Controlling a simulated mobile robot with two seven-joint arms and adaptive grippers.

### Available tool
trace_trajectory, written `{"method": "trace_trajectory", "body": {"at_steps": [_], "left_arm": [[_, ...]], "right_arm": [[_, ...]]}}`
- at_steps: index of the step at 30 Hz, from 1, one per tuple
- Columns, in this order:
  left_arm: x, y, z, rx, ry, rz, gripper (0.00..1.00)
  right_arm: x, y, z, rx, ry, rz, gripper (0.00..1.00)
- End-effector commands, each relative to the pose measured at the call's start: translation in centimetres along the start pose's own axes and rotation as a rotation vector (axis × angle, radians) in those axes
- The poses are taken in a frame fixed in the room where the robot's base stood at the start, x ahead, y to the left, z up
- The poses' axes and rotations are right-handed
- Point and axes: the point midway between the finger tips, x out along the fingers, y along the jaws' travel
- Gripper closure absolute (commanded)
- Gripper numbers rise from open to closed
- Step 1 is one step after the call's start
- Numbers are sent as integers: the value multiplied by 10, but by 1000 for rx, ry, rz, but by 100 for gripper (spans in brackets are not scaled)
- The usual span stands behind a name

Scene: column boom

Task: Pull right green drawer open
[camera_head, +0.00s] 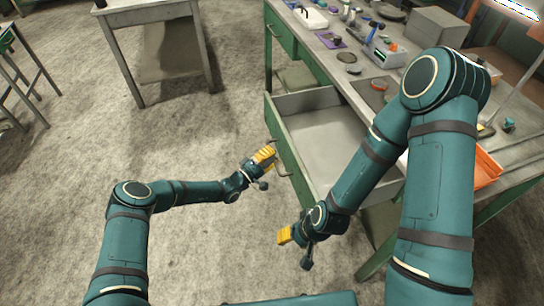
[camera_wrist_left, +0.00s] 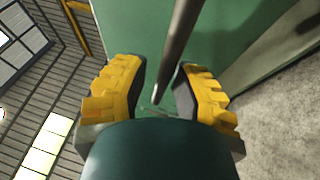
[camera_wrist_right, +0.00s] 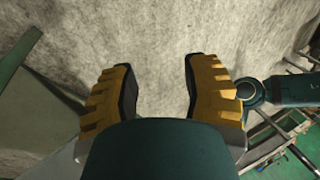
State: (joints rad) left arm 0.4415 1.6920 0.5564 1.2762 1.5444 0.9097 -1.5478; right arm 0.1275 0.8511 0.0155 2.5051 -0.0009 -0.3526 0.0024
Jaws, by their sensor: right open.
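The right green drawer (camera_head: 325,142) is pulled out from the workbench in the head view, its empty grey inside showing. My left gripper (camera_head: 264,156) is at the drawer's green front, by its handle (camera_head: 283,172). In the left wrist view, the dark handle bar (camera_wrist_left: 180,50) runs between the yellow fingers of my left gripper (camera_wrist_left: 162,75). The fingers are partly apart, and whether they grip the bar is unclear. My right gripper (camera_head: 285,235) is lower, in front of the bench and apart from the drawer. The right wrist view shows it open and empty (camera_wrist_right: 161,72).
The bench top (camera_head: 330,62) holds tools, a grey box (camera_head: 435,28) and small parts. Another green drawer (camera_head: 280,30) is shut at the far left of the bench. An orange tray (camera_head: 486,168) is at the right. A side table (camera_head: 145,12) stands at the back.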

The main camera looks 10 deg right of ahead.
Motion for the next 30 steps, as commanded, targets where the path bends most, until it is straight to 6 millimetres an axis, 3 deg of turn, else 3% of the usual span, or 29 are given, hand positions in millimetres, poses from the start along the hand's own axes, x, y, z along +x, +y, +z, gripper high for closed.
{"method": "trace_trajectory", "body": {"at_steps": [14,30], "left_arm": [[-10,-2,1,-3,-2,-4,59],[-106,-1,0,-2,0,-3,59]], "right_arm": [[0,0,0,0,0,0,53],[0,0,0,0,0,0,53]]}}
